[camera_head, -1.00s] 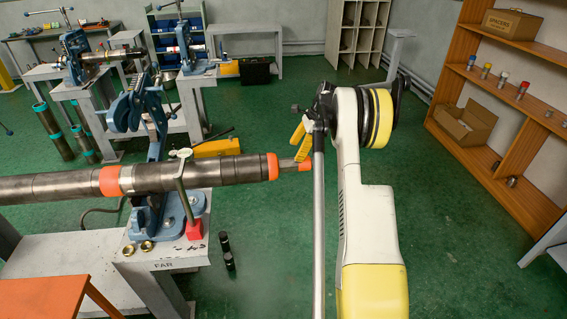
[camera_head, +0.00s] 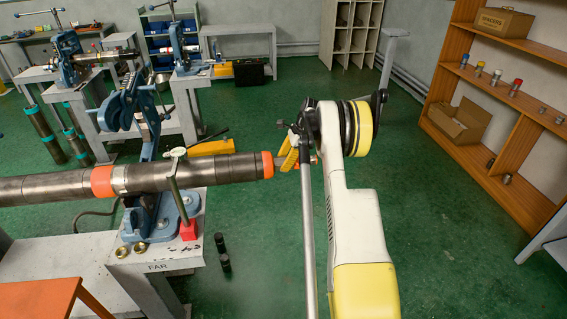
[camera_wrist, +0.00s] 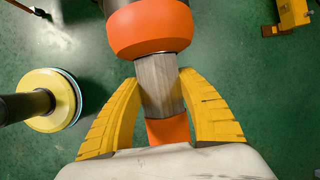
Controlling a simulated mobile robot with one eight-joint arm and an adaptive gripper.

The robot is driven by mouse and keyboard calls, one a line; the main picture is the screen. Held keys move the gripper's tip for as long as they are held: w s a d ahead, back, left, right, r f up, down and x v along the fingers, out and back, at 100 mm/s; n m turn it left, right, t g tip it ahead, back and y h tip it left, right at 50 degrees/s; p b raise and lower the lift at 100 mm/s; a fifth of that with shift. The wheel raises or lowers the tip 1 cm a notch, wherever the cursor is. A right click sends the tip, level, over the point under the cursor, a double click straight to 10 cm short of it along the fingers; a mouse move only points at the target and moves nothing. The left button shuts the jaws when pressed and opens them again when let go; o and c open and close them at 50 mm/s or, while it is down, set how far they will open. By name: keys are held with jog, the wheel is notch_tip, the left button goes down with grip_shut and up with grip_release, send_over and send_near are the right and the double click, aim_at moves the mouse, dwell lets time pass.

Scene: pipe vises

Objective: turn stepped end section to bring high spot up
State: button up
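A long dark pipe (camera_head: 218,168) lies level in the blue vise (camera_head: 155,215). An orange collar (camera_head: 267,165) is near its right end; it also shows in the wrist view (camera_wrist: 150,28). Beyond it is a narrower grey stepped end section (camera_wrist: 158,85) with flat faces. An orange tip (camera_wrist: 168,131) follows it. My gripper (camera_head: 288,156) is at this end. In the wrist view my gripper's two yellow fingers (camera_wrist: 160,82) lie on either side of the grey section, their tips close against its edges. Firm contact cannot be made out. The high spot cannot be identified.
The vise stands on a grey bench marked FAR (camera_head: 160,267) with brass rings (camera_head: 130,248) and a red block (camera_head: 188,230). A wooden shelf (camera_head: 470,150) is at right.

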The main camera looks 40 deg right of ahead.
jog(key=shift+t+b, duration=0.3)
jog(key=shift+t, duration=0.2)
